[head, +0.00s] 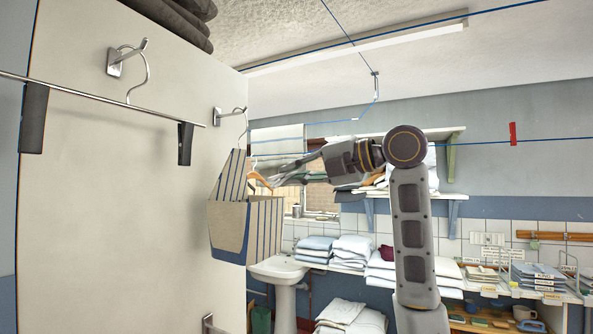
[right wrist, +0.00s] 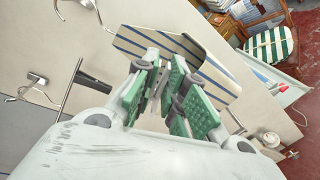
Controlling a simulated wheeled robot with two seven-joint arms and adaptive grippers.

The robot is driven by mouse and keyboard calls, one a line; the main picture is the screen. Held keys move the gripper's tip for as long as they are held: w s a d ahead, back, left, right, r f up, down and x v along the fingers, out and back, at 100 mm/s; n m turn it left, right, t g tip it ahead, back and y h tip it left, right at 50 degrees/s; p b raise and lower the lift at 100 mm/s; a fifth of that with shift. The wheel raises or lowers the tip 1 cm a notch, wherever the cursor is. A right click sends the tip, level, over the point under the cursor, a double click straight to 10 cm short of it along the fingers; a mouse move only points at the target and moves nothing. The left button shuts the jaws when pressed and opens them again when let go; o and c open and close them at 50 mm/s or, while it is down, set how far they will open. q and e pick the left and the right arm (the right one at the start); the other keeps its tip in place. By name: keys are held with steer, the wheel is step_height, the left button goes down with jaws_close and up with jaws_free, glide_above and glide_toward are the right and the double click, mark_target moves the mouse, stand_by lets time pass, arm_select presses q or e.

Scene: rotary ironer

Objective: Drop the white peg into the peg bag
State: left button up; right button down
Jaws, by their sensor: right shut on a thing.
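The peg bag (head: 232,228), beige with blue stripes, hangs from a wall hook on a wooden hanger (head: 259,177) at the left of the head view. In the right wrist view the bag (right wrist: 190,62) lies just beyond the fingertips. My right gripper (head: 275,173) is at the bag's upper opening. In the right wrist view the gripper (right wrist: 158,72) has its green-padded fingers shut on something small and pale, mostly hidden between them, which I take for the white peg. I cannot tell whether its tip is inside the bag. My left gripper is not in view.
A pale panel (head: 120,190) with hooks stands close on the left, bearing a clip hanger (head: 110,105). A washbasin (head: 279,269) is below the bag. Folded linen fills the shelves behind. A red peg (head: 512,134) sits on a blue line at right.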

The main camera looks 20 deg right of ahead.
steer(key=shift+w, duration=0.1)
stand_by(0.5)
steer(key=p+x, duration=0.2)
steer(key=x, duration=0.7)
steer(key=shift+f, duration=0.25)
stand_by(0.6)
stand_by(0.5)
steer(key=c, duration=1)
jaws_free()
steer(key=shift+o, duration=0.4)
steer(key=shift+a, duration=0.15)
